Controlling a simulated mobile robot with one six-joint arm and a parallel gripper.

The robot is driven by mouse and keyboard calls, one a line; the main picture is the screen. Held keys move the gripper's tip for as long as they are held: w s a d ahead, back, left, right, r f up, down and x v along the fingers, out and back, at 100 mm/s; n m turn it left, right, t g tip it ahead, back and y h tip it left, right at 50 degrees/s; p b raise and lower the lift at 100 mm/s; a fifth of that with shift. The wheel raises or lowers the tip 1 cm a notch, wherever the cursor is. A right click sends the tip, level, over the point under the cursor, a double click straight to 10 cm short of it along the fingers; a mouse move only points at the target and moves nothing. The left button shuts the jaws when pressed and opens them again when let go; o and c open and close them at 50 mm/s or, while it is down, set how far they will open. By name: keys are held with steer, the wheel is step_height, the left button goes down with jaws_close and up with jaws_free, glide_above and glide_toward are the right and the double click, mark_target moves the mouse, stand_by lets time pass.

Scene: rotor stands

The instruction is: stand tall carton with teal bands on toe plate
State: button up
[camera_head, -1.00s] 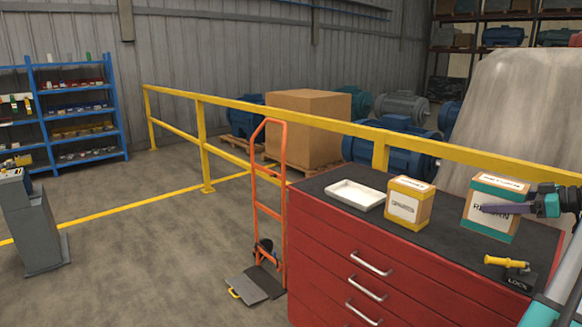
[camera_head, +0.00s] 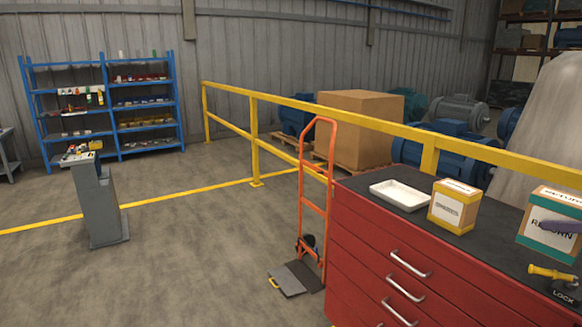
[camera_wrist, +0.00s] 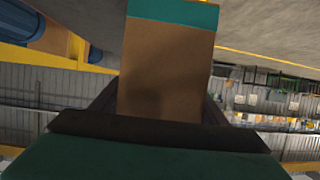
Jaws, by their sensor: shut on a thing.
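The tall carton with teal bands (camera_head: 547,222) is brown with a white label and is cut off by the right edge of the head view. It is upright at the red cabinet's top; I cannot tell whether its base touches.
The red cabinet (camera_head: 365,250) bears a white tray (camera_head: 400,195), a yellow-banded carton (camera_head: 453,207) and a yellow-handled lock (camera_head: 552,273). A yellow rail (camera_head: 255,140) runs behind. Floor left of the truck is open.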

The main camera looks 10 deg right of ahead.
steer(key=w+a+f+n+g+y, duration=0.15)
steer(key=w+a+f, duration=0.25)
steer(key=w+a, duration=0.5)
steer(key=w+a+f+n+g+y, duration=0.15)
steer(key=w+a+f, duration=0.25)
steer(key=w+a, duration=0.5)
steer(key=w+a+f+n+y, duration=0.2)
steer(key=w+a+f, duration=0.3)
steer(key=a, duration=0.6)
steer(key=a+f, duration=0.4)
steer(key=a, duration=0.8)
steer(key=a+f+n+g+y, duration=0.1)
steer(key=a+f, duration=0.4)
steer(key=a, duration=0.7)
steer(key=w+a+f, duration=0.1)
steer(key=a+f, duration=0.3)
steer(key=a, duration=0.8)
steer(key=shift+f+n+g, duration=0.2)
steer(key=shift+n+g, duration=0.1)
steer(key=shift+n, duration=0.1)
steer(key=shift+a, duration=0.15)
